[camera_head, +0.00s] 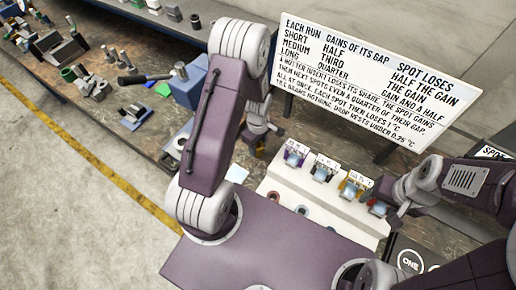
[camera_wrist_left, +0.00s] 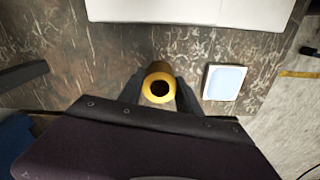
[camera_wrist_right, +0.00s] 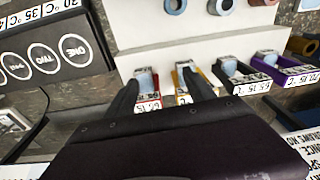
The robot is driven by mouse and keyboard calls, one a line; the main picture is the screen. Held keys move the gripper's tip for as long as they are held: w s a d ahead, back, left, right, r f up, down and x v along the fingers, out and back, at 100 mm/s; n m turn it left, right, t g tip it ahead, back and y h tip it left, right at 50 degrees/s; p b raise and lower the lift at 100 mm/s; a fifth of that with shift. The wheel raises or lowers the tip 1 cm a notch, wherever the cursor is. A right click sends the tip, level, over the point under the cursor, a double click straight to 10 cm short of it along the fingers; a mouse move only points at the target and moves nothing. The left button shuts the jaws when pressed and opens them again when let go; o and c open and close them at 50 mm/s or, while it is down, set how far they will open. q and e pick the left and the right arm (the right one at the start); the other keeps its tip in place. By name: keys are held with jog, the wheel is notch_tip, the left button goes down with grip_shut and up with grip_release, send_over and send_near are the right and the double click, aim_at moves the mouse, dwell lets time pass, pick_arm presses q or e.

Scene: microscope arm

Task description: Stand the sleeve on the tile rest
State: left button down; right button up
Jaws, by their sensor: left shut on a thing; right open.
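The sleeve (camera_wrist_left: 159,88) is a short, hollow yellow cylinder with a dark bore, seen from above in the left wrist view. My left gripper (camera_wrist_left: 160,92) is shut on it, one finger on each side. In the head view this gripper (camera_head: 259,134) is partly hidden by my arm. A pale blue tile with a white rim, which looks like the tile rest (camera_wrist_left: 225,82), lies right of the sleeve and apart from it. It also shows in the head view (camera_head: 237,174). My right gripper (camera_wrist_right: 162,84) is open near red and yellow framed blocks.
A white stepped rack (camera_head: 327,212) holds several coloured, labelled blocks and rings. A large white sign (camera_head: 372,78) stands behind it. A dark panel marked ONE (camera_wrist_right: 50,58) is left of the right gripper. Tools and a blue block (camera_head: 188,88) are further left on the bench.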

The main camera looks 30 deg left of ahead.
pick_arm(q)
jog(key=shift+w+r, duration=0.1)
jog(key=shift+r, duration=0.8)
jog(key=s+d+r+b, duration=0.1)
jog(key=s+d+r, duration=0.6)
jog(key=s, duration=0.2)
jog(key=shift+s+r+b, duration=0.2)
jog(key=shift+s+b, duration=0.1)
jog(key=shift+b, duration=0.1)
